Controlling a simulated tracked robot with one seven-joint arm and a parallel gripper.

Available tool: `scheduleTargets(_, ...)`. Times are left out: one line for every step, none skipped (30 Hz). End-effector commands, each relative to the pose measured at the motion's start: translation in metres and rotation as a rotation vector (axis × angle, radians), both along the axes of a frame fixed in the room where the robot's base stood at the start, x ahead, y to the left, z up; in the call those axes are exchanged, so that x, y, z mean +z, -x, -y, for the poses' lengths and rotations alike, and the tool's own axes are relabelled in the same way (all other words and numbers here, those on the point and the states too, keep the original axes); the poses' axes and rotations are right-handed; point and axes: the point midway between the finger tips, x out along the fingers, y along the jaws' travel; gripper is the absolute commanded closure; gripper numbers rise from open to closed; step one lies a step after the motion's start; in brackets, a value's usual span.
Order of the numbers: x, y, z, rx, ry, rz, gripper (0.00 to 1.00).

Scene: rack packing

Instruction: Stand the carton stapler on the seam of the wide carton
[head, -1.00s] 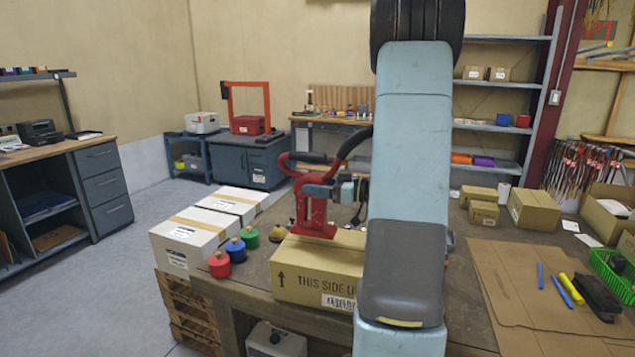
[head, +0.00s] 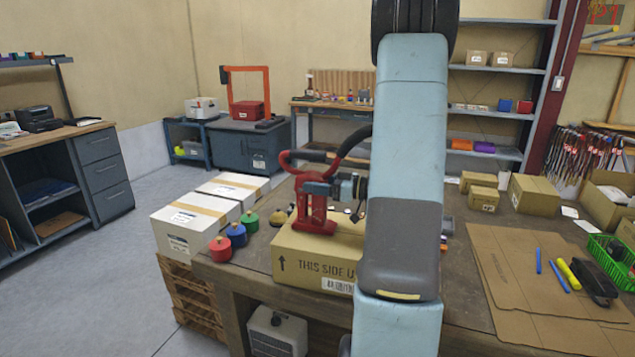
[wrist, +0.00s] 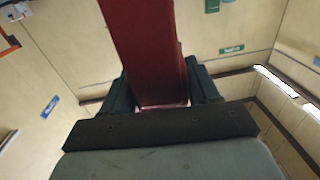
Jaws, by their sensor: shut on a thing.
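My gripper (head: 318,189) comes from the right and is shut on the stapler's red body. In the wrist view the red stapler (wrist: 148,45) sits between the dark jaws (wrist: 160,95). My arm hides the carton's right part. The seam under the stapler cannot be made out.
Flat cardboard (head: 500,265) with pens lies to the right, near a green basket (head: 612,262).

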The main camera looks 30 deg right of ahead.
Motion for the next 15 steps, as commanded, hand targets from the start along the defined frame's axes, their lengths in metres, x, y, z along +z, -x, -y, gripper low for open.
scheduleTargets(0.0015,-0.0003,0.0002,0.000,-0.001,0.005,1.00)
scheduleTargets(0.0014,-0.0003,0.0002,0.000,-0.001,0.005,1.00)
scheduleTargets(0.0013,-0.0003,0.0003,0.000,-0.001,0.005,1.00)
scheduleTargets(0.0013,-0.0003,0.0003,0.000,0.000,0.004,1.00)
scheduleTargets(0.0013,-0.0003,0.0004,0.000,0.000,0.004,1.00)
scheduleTargets(0.0013,-0.0003,0.0004,0.000,0.000,0.004,1.00)
scheduleTargets(0.0013,-0.0003,0.0004,0.000,0.000,0.004,1.00)
scheduleTargets(0.0013,-0.0003,0.0004,0.000,0.000,0.004,1.00)
scheduleTargets(0.0013,-0.0003,0.0006,0.000,0.000,0.004,1.00)
scheduleTargets(0.0013,-0.0003,0.0006,0.000,0.000,0.004,0.38)
scheduleTargets(0.0012,-0.0002,0.0006,0.000,0.000,0.004,0.35)
scheduleTargets(0.0011,-0.0002,0.0006,-0.001,0.000,0.004,0.31)
scheduleTargets(0.0009,-0.0002,0.0006,-0.001,0.000,0.004,0.29)
scheduleTargets(0.0008,-0.0001,0.0007,-0.001,0.000,0.003,0.26)
scheduleTargets(0.0006,0.0000,0.0008,-0.001,0.000,0.003,0.22)
